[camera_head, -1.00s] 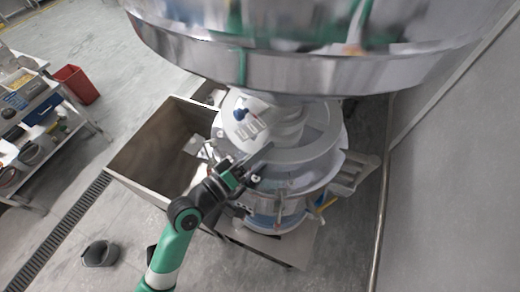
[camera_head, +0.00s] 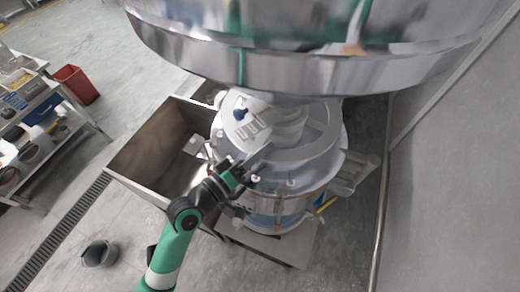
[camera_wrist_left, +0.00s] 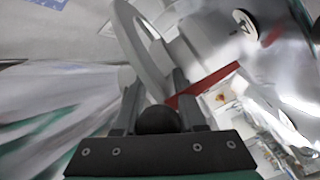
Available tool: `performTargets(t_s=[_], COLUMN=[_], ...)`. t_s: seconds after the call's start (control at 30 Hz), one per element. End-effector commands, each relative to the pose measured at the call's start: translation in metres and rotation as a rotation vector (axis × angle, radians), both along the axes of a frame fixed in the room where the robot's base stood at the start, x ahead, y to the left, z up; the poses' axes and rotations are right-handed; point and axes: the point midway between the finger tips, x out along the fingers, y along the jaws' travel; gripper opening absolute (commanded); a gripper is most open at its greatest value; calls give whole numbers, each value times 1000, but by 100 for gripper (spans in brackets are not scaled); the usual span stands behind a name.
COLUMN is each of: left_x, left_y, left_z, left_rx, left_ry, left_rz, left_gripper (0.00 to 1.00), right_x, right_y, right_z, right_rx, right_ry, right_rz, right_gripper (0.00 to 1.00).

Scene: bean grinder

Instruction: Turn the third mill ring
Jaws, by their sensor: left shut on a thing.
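The mill (camera_head: 270,205) is a stack of pale metal and clear rings under a large steel hopper. A ring (camera_head: 310,178) with small pale knobs on its side runs around its middle. My left gripper (camera_head: 252,165) is at the left front of this ring. In the left wrist view, a dark round knob (camera_wrist_left: 157,120) sits between the fingers of my left gripper (camera_wrist_left: 158,100), which is shut on it. A curved pale ring (camera_wrist_left: 140,50) passes just beyond the fingers. I cannot tell which ring the knob belongs to. My right gripper is not in view.
The steel hopper (camera_head: 310,68) overhangs the mill. An open metal bin (camera_head: 150,150) stands left of it. A dark bucket (camera_head: 100,254) is on the floor, and a red bin (camera_head: 75,84) and a loaded shelf (camera_head: 45,120) are farther left. A wall (camera_head: 455,170) closes the right.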

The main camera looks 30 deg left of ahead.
Motion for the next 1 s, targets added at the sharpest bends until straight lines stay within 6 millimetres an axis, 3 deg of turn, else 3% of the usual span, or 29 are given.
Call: performTargets(t_s=[0.3, 0.33, 0.47, 0.87, 1.0], left_x=[0, 0, 0, 0, -11], left_y=[-1, -1, 0, 0, 4], left_z=[0, 0, 0, 0, -2], left_rx=[0, 0, 0, 0, -1], left_ry=[0, 0, 1, 0, 0], left_rz=[-2, -2, -1, 0, 2], left_gripper=[0, 43, 66, 66, 66], right_x=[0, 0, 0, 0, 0], right_y=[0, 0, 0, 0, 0], right_z=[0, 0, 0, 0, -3], right_rx=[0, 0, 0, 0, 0], right_ry=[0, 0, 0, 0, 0], right_rz=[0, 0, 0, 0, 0], right_gripper=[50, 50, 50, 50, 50])
